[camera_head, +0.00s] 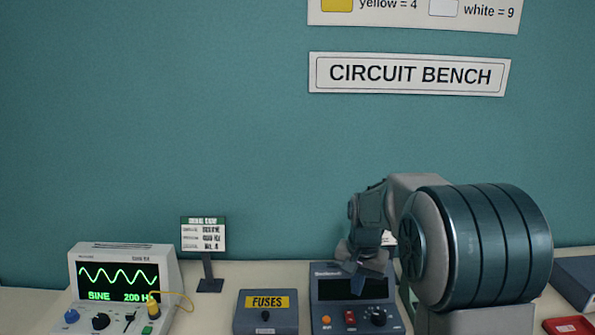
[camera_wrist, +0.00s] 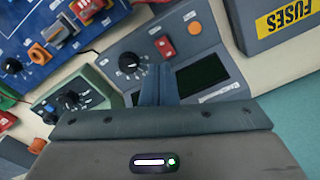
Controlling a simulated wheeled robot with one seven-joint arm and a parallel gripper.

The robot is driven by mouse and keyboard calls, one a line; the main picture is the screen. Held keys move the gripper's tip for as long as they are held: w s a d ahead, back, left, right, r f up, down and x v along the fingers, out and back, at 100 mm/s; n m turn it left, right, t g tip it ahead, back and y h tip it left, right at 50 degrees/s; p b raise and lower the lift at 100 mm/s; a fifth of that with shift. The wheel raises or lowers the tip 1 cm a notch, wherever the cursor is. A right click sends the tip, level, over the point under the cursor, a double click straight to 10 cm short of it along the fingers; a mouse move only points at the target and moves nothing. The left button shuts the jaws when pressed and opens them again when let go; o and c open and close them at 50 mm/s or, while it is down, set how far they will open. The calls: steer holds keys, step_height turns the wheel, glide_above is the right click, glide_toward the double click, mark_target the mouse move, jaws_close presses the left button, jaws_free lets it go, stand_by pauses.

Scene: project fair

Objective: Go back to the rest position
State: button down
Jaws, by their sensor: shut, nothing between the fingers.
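My gripper (camera_head: 366,272) is in front of the dark screen of a blue-grey bench meter (camera_head: 350,316) in the head view. The wrist view shows the gripper's fingers (camera_wrist: 155,85) together, with nothing between them. They are over the same meter (camera_wrist: 185,45), by its dark screen; whether they touch it cannot be told. My arm reaches in from the right of the head view and hides part of the bench behind it.
A signal generator (camera_head: 125,283) with a green sine trace stands at the left. A small sign (camera_head: 204,236) and a FUSES box (camera_head: 266,314) stand between it and the meter. A red tray (camera_head: 569,326) lies at the right. A blue board (camera_wrist: 60,40) shows in the wrist view.

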steer(key=s+r+n+t, duration=0.1)
steer(key=s+r+n, duration=0.1)
steer(key=s, duration=1)
steer(key=s+r+n+t, duration=0.2)
steer(key=s+r+n, duration=0.1)
steer(key=s, duration=0.9)
steer(key=shift+s+r, duration=0.15)
steer(key=shift+r, duration=0.4)
